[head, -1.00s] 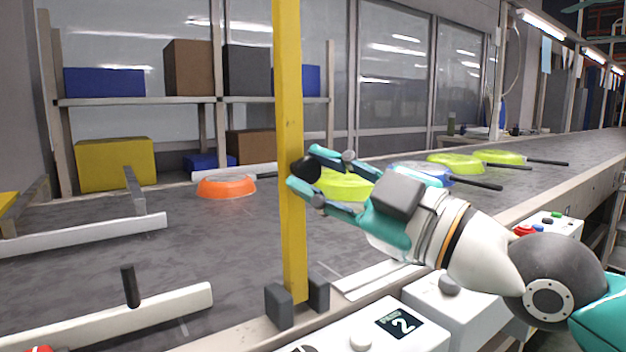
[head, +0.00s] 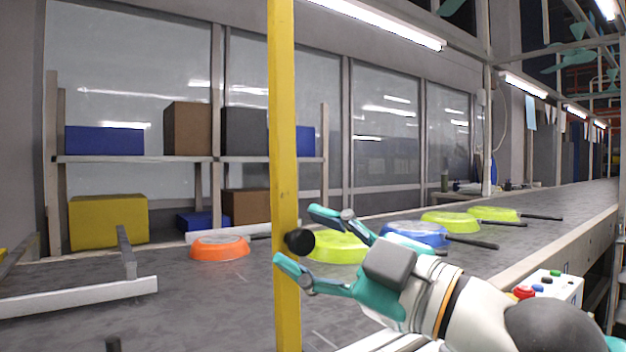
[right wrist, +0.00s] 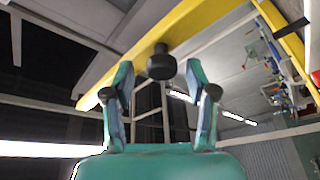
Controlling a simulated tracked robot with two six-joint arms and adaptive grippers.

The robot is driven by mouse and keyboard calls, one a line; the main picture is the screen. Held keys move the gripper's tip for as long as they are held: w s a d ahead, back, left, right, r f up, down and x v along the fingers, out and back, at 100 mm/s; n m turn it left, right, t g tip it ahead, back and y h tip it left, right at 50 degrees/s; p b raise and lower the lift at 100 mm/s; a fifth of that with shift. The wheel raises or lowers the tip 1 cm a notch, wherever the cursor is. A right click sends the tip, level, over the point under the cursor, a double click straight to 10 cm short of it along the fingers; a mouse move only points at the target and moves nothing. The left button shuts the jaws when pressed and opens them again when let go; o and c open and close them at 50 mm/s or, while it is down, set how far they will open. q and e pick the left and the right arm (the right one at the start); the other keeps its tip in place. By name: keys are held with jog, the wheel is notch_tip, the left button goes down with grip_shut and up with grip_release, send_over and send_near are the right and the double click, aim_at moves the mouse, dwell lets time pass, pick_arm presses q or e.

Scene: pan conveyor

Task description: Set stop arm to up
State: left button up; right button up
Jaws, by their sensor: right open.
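The stop arm is a yellow bar (head: 284,120) standing upright at the near side of the belt in the head view. A black knob (head: 299,242) sticks out from it. My right gripper (head: 297,236) is open, with its teal fingers to either side of the knob and apart from it. In the right wrist view the yellow bar (right wrist: 190,27) crosses at a slant, and the knob (right wrist: 161,64) shows between and just beyond the open fingertips. The foot of the bar is out of the head view. My left gripper is not in view.
On the belt (head: 70,318) lie an orange pan (head: 219,248), a lime pan (head: 338,247) behind my gripper, a blue pan (head: 415,234) and further lime pans (head: 450,222). A white guide rail (head: 80,298) lies at left. A control box (head: 552,288) stands at right.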

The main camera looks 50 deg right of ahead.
send_near(281, 150)
jog(key=shift+x, duration=2.5)
